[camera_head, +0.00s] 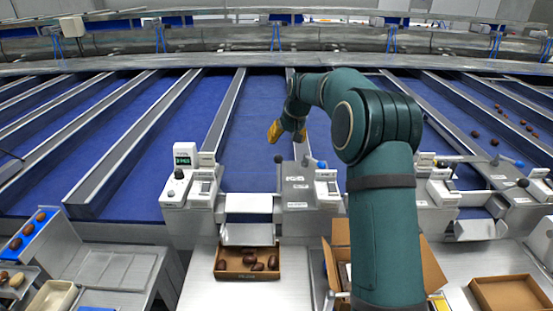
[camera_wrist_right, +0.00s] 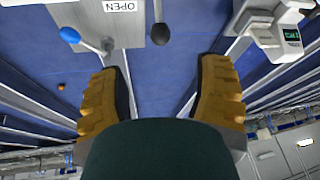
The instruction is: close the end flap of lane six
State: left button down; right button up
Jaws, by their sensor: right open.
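My right gripper (camera_head: 286,134) is open and empty above the blue lane bed, just beyond a grey control box (camera_head: 297,188). In the right wrist view, its two yellow fingers (camera_wrist_right: 160,68) are spread wide. A black ball knob (camera_wrist_right: 160,34) is beyond and between the fingertips, apart from them. A blue ball knob (camera_wrist_right: 70,35) and a plate marked OPEN (camera_wrist_right: 124,6) are beside it. In the head view, the black knob (camera_head: 279,159) is left of the box top. A pale plate (camera_head: 249,203) is at that lane's end; no lane number is readable. My left gripper is out of view.
A cardboard tray (camera_head: 232,275) with several dark dates stands below the lane end. An open carton (camera_head: 432,265) is partly behind my right arm. A white display unit (camera_head: 184,158) stands left of the lane. Metal dividers (camera_head: 226,112) separate the blue lanes.

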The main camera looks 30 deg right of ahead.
aim_at(279, 156)
jog(key=x, duration=1.2)
jog(key=shift+w, duration=0.1)
jog(key=shift+c, duration=0.2)
grip_shut()
